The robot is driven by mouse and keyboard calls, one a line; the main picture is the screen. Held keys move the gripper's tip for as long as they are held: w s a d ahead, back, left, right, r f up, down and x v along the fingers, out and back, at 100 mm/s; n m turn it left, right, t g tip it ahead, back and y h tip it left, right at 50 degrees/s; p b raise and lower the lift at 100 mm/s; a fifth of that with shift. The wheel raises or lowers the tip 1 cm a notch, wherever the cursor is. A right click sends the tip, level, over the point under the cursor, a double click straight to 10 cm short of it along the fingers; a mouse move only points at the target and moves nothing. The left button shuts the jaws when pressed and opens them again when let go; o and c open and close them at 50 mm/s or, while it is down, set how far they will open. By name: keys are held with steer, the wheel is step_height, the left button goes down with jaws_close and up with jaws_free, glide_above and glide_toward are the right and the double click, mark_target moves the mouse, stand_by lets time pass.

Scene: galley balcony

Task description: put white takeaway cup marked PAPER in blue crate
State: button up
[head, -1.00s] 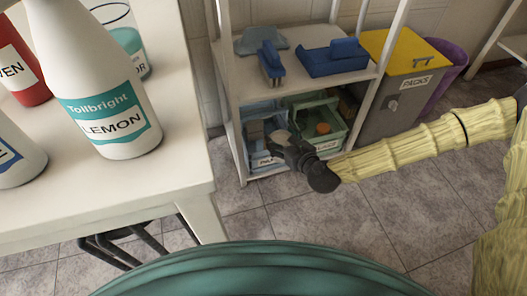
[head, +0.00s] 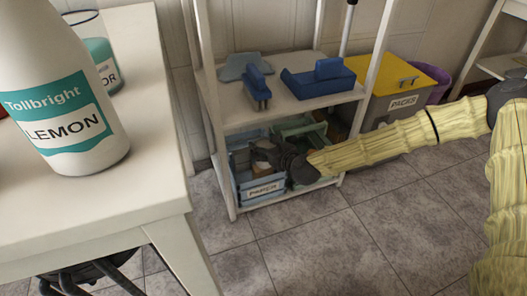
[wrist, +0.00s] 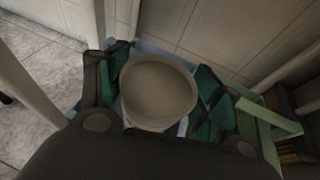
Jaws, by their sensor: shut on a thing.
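The pale cup (wrist: 158,88) is in my gripper, which also shows in the wrist view (wrist: 160,75), with dark fingers on both sides of it. I see the cup from its round end; no PAPER marking is readable. In the head view my gripper (head: 264,153) is over the blue crate (head: 263,191) on the lower shelf, and the cup is mostly hidden there. The crate has a white front label, too small to read surely. Its blue rim (wrist: 150,46) shows behind the cup in the wrist view. I cannot tell whether the cup is below the rim.
A green crate (head: 300,128) stands right beside the blue one. The upper shelf (head: 300,106), holding blue objects, is above my gripper. A grey bin with a yellow lid (head: 405,77) stands to the right. A white table with a Lemon bottle (head: 62,110) is at the left.

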steer(key=shift+w+a+f+b, duration=0.15)
steer(key=shift+w+b, duration=0.45)
steer(key=shift+w, duration=1.25)
steer(key=shift+w+f+b, duration=0.1)
steer(key=shift+f+b, duration=1.3)
steer(key=shift+f, duration=0.35)
steer(key=shift+f+b, duration=0.4)
steer(key=shift+f, duration=0.25)
steer(key=o, duration=0.8)
steer(key=shift+o, duration=0.2)
steer(key=shift+r, duration=0.15)
